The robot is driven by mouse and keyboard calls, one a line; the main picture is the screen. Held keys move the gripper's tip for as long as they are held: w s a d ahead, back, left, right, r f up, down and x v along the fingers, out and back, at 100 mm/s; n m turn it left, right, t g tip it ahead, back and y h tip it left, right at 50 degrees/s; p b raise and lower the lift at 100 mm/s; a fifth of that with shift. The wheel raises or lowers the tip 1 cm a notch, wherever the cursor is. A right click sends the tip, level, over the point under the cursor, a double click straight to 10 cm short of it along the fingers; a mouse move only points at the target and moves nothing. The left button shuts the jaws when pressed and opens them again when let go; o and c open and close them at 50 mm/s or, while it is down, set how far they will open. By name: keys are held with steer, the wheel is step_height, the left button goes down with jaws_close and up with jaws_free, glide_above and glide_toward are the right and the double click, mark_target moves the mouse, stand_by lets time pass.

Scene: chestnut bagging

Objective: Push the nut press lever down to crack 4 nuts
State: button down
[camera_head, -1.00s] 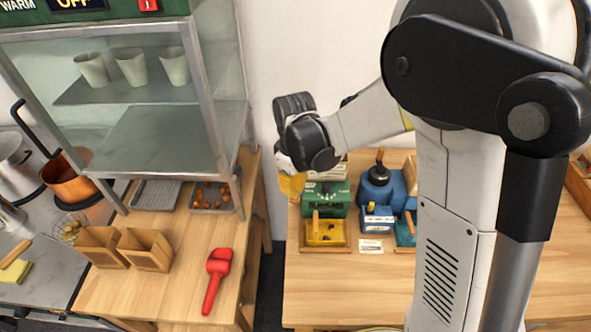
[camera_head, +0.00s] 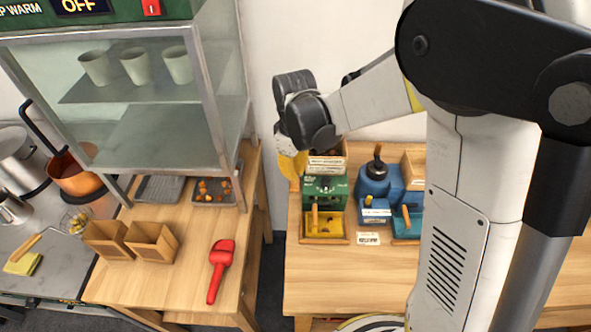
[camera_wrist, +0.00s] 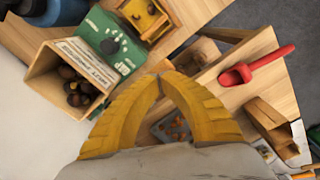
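My gripper (camera_head: 293,178) hangs at the back left of the right-hand table, beside a green machine (camera_head: 325,192). In the wrist view its yellow fingers (camera_wrist: 160,76) meet at the tips, with nothing seen between them. The green machine (camera_wrist: 112,42) has a dial and a yellow tray with a wooden handle (camera_head: 315,215) in front. A blue machine (camera_head: 372,187) with an upright black-topped handle (camera_head: 377,155) stands to its right. I cannot tell which machine is the nut press. A wooden box of dark nuts (camera_wrist: 42,78) stands behind the green machine.
The left table holds a red scoop (camera_head: 220,265), two wooden boxes (camera_head: 152,246) and a tray of orange-brown pieces (camera_head: 213,200) under a glass cabinet (camera_head: 120,100). A gap separates the tables. The right table's front (camera_head: 345,280) is clear. My arm hides its right part.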

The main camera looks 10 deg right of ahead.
mark_target(295, 184)
steer(key=shift+f+b, duration=0.9)
steer(key=shift+f, duration=0.2)
steer(key=shift+f+b, duration=0.95)
steer(key=shift+f, duration=0.15)
steer(key=shift+s+f+b, duration=0.1)
steer(key=shift+f+b, duration=0.85)
steer(key=shift+f, duration=0.25)
steer(key=shift+s+a+f+b, duration=0.1)
steer(key=shift+s+f+b, duration=0.1)
steer(key=shift+f+b, duration=0.8)
steer(key=shift+f, duration=0.1)
